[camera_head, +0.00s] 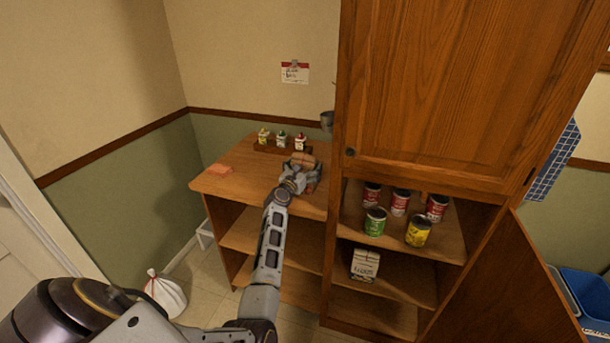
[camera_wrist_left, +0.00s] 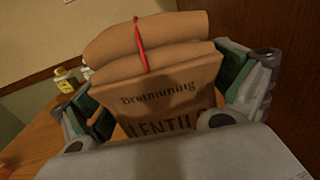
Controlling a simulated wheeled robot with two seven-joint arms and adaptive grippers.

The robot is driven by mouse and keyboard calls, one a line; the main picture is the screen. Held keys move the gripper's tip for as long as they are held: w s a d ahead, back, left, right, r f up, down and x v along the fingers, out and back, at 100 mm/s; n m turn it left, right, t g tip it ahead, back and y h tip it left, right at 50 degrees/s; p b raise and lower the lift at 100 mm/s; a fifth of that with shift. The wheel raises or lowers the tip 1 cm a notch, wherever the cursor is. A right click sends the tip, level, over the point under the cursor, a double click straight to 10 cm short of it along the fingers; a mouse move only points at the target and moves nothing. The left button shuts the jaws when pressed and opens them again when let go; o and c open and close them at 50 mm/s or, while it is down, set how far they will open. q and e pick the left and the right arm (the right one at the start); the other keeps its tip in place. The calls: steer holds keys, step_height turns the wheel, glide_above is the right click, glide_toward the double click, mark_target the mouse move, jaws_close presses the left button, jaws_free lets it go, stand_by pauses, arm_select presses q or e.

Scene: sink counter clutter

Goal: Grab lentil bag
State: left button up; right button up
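The lentil bag (camera_wrist_left: 165,90) is a brown paper bag with a folded top, a red tie and dark "LENTIL" lettering. In the head view the bag (camera_head: 303,158) shows at the right part of the wooden counter top, partly hidden by my gripper. My left gripper (camera_head: 300,172) is at the bag. In the left wrist view its two fingers (camera_wrist_left: 165,95) flank the bag, with dark green pads close against both sides. I cannot tell whether they press on it. The bag's base is hidden. My right gripper is not in view.
Several small bottles (camera_wrist_left: 65,80) stand in a wooden rack (camera_head: 270,148) at the counter's back.

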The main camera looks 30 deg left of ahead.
mark_target(304, 153)
arm_select(q)
steer(key=c, duration=0.9)
steer(key=shift+r, duration=0.1)
steer(key=shift+c, duration=0.2)
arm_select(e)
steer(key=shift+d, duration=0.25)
arm_select(q)
steer(key=shift+a+r, duration=0.25)
steer(key=shift+r, duration=0.45)
step_height(304, 153, up, 5)
steer(key=shift+r+p, duration=0.15)
steer(key=shift+p, duration=0.45)
steer(key=shift+a+r, duration=0.15)
steer(key=shift+r, duration=0.05)
steer(key=s+a+b, duration=0.1)
steer(key=s+a, duration=0.1)
steer(key=a, duration=0.7)
steer(key=s+a+b, duration=0.2)
steer(key=a, duration=0.7)
steer(key=shift+s+a, duration=0.35)
steer(key=shift+a, duration=0.05)
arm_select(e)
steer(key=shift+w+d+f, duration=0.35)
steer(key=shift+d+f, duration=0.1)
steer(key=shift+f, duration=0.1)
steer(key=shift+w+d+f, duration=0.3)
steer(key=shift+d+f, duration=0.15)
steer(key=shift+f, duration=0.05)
